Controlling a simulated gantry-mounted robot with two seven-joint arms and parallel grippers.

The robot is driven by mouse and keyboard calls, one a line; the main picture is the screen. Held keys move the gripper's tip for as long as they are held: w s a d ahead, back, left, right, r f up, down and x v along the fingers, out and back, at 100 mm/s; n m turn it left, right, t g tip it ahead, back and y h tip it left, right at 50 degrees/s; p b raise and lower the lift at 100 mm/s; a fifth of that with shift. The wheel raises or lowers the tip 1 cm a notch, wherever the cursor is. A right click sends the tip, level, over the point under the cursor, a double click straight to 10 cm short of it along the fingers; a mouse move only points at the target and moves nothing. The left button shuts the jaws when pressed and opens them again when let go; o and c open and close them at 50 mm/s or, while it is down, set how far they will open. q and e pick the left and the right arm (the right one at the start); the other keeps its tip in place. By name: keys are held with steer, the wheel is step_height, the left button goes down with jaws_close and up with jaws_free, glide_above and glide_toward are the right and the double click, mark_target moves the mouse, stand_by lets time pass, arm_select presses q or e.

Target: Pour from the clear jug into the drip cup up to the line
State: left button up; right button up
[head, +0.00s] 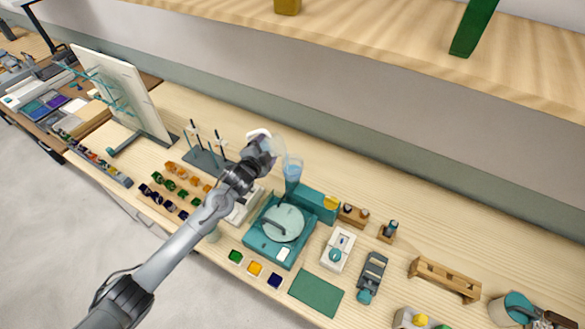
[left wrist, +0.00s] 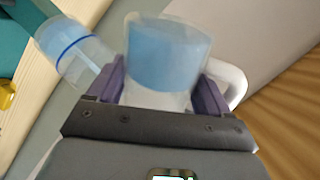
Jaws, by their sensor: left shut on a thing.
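My left gripper (head: 264,147) is shut on the clear jug (head: 278,147), above the back of the bench. In the left wrist view the jug (left wrist: 167,55) sits between the purple fingers of my gripper (left wrist: 165,95) and holds blue liquid. A pale handle shows beyond the right finger. The clear drip cup (head: 293,169) is just right of the jug, above a teal device. In the left wrist view the drip cup (left wrist: 75,52) is beside the jug, with a dark blue line around it and pale blue inside. I cannot tell whether liquid is flowing. My right gripper is out of view.
The teal device (head: 255,240) with a round pale disc stands below the cup. Rows of small coloured pieces (head: 170,185) lie left of my arm. A rod stand (head: 203,158) is behind them. A wooden rack (head: 444,279) stands at the right.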

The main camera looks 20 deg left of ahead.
arm_select(q)
steer(key=shift+r, duration=0.2)
stand_by(1.0)
steer(key=shift+d+r+m+y+p, duration=0.25)
steer(key=shift+r+m+y+p, duration=0.25)
steer(key=shift+m+p, duration=0.3)
stand_by(1.5)
steer(key=shift+f, duration=0.1)
stand_by(0.6)
steer(key=shift+r+p, duration=0.2)
steer(key=shift+p, duration=0.1)
steer(key=shift+w, duration=0.1)
